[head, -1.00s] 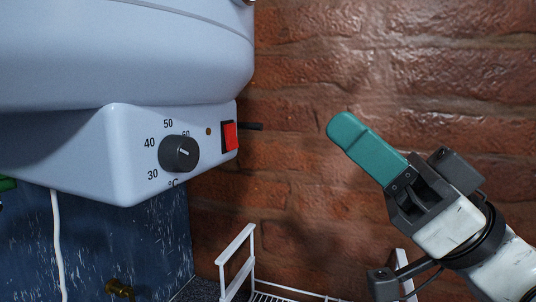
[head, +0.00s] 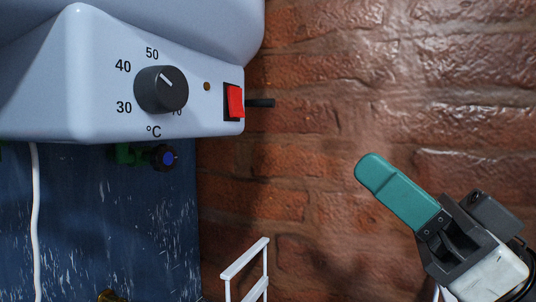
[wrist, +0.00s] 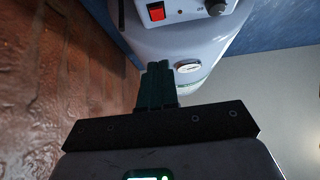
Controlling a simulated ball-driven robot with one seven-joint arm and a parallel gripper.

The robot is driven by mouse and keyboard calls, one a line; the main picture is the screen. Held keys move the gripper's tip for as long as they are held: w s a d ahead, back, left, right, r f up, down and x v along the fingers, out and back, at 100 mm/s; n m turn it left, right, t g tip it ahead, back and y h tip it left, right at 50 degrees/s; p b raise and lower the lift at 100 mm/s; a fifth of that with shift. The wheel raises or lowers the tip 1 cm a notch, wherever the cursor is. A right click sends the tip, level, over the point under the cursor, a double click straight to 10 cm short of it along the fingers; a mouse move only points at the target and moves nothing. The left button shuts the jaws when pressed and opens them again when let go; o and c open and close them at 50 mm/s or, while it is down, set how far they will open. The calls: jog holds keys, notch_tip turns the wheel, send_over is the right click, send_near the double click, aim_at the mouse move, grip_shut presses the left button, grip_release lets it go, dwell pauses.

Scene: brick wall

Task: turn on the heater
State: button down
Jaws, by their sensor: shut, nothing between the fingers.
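The heater (head: 60,120) is a pale blue-white unit at the upper left of the head view. It also fills the top of the wrist view (wrist: 185,40). Its front has a red rocker switch (head: 235,101) in a black frame, which shows in the wrist view too (wrist: 157,12). A black dial (head: 161,89) with a temperature scale sits left of the switch. A small brown dot, an unlit lamp perhaps, lies between them. My gripper (head: 372,172), with teal fingers pressed together, is empty. It is right of and lower than the switch, apart from the heater.
A brick wall (head: 330,120) lies behind and to the right. A white wire rack (head: 245,262) stands low in the middle. A valve with a blue-centred knob (head: 164,158) and a white cable (head: 36,220) are below the heater. Space between my gripper and the switch looks clear.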

aim_at(240, 105)
jog(key=shift+f, duration=0.4)
jog(key=p+x, duration=0.2)
jog(key=x, duration=0.2)
jog(key=f+p+x, duration=0.1)
jog(key=p+x, duration=0.1)
jog(key=x, duration=0.2)
jog(key=a+p+x, duration=0.1)
jog(key=x, duration=0.3)
jog(key=shift+w+f+p, duration=0.15)
jog(key=shift+p, duration=0.25)
jog(key=shift+w+a+f, duration=0.2)
jog(key=shift+a, duration=0.45)
